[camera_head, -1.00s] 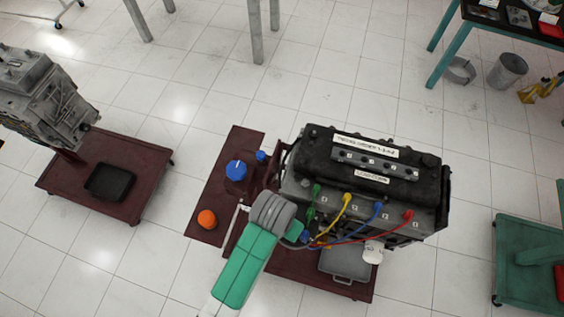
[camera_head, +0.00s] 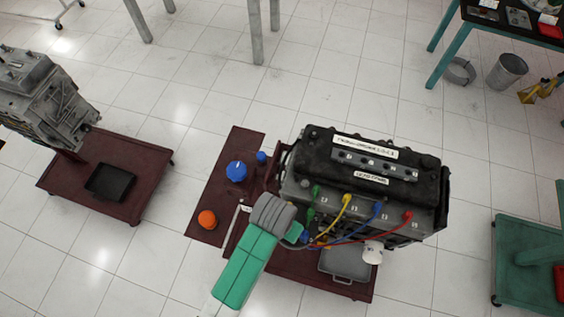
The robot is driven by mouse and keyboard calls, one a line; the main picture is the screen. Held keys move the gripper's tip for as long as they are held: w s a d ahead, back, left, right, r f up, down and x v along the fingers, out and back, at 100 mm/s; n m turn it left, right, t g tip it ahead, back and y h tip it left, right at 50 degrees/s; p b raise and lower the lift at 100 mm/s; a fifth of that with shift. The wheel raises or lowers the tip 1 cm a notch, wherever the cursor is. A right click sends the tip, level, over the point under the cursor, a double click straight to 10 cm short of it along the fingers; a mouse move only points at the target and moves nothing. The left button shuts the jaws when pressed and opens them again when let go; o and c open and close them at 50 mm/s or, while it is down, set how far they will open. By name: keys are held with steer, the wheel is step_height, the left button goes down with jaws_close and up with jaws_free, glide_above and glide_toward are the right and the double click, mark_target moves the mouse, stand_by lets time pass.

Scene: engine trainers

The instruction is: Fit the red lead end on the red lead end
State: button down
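The engine (camera_head: 430,225) stands on a dark red wheeled base (camera_head: 290,262). Green (camera_head: 315,190), yellow (camera_head: 347,199), blue (camera_head: 377,207) and red (camera_head: 408,216) lead ends sit along its near side. The red lead (camera_head: 385,232) runs from the red end at the right down and left toward the end of my arm. Its other end is hidden or too small to make out there. My gripper (camera_head: 300,236) is at the left ends of the leads, by the engine's near left corner. Its fingers are mostly hidden, so I cannot tell whether it holds anything.
An orange knob (camera_head: 207,219) and a blue knob (camera_head: 236,171) stand on the dark red panel left of the engine. A white cylinder (camera_head: 373,252) and a grey box (camera_head: 344,266) are below the leads. Another engine (camera_head: 45,95) stands far left. Open floor lies in front.

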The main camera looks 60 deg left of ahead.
steer(key=shift+f, duration=0.45)
stand_by(0.8)
steer(key=shift+p, duration=0.3)
steer(key=shift+r+m+p, duration=0.5)
steer(key=shift+r+m, duration=0.15)
steer(key=shift+m, duration=0.05)
step_height(320, 180, up, 2)
steer(key=m, duration=0.3)
steer(key=shift+m+h, duration=0.4)
step_height(320, 180, up, 4)
steer(key=m+h, duration=0.1)
steer(key=m, duration=0.5)
steer(key=shift+f, duration=0.1)
steer(key=shift+f+b, duration=1.4)
steer(key=shift+f, duration=1.3)
